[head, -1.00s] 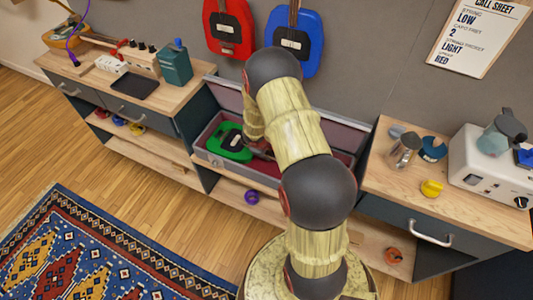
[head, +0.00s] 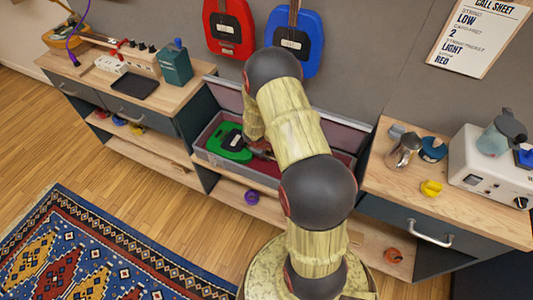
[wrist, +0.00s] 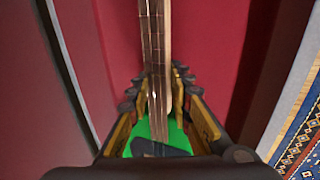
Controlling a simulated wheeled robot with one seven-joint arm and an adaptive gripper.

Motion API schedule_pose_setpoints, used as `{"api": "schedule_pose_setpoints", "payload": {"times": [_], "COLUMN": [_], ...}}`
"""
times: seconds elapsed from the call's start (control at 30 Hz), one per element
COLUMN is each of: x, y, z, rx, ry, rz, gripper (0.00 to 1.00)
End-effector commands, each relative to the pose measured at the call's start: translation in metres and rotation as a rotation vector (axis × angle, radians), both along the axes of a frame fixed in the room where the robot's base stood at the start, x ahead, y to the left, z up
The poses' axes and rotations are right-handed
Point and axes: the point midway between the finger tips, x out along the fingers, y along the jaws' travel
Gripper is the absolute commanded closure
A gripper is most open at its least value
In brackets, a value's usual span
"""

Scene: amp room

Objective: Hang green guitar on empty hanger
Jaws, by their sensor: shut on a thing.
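The green guitar (head: 230,142) lies in an open case (head: 212,124) with a dark red lining, between the two wooden-topped cabinets. My arm hides part of the guitar and the case in the head view. In the wrist view, the guitar's neck (wrist: 154,50) runs up the middle, with its green body (wrist: 160,134) low in the picture. My gripper (wrist: 157,85) is around the neck near the body, with a finger on each side, and is shut on it. A red guitar (head: 229,28) and a blue guitar (head: 294,40) hang on the wall. No empty hanger shows.
The left cabinet top holds a teal canister (head: 176,63) and a black tray (head: 134,86). The right top holds a metal jug (head: 404,151), a yellow item (head: 431,188) and a white machine (head: 490,165). A patterned rug (head: 90,245) lies at the front left.

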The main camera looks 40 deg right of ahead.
Motion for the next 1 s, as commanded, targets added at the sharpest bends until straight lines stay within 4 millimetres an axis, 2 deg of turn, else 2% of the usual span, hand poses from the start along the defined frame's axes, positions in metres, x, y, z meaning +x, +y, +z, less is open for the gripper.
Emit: {"api": "schedule_pose_setpoints", "payload": {"times": [0.1, 1.0], "x": [0.003, 0.003], "y": [-0.002, -0.001], "z": [0.01, 0.05], "rx": [-0.003, -0.003], "ry": [-0.006, -0.006], "rz": [0.0, 0.0], "gripper": [1.0, 1.0]}}
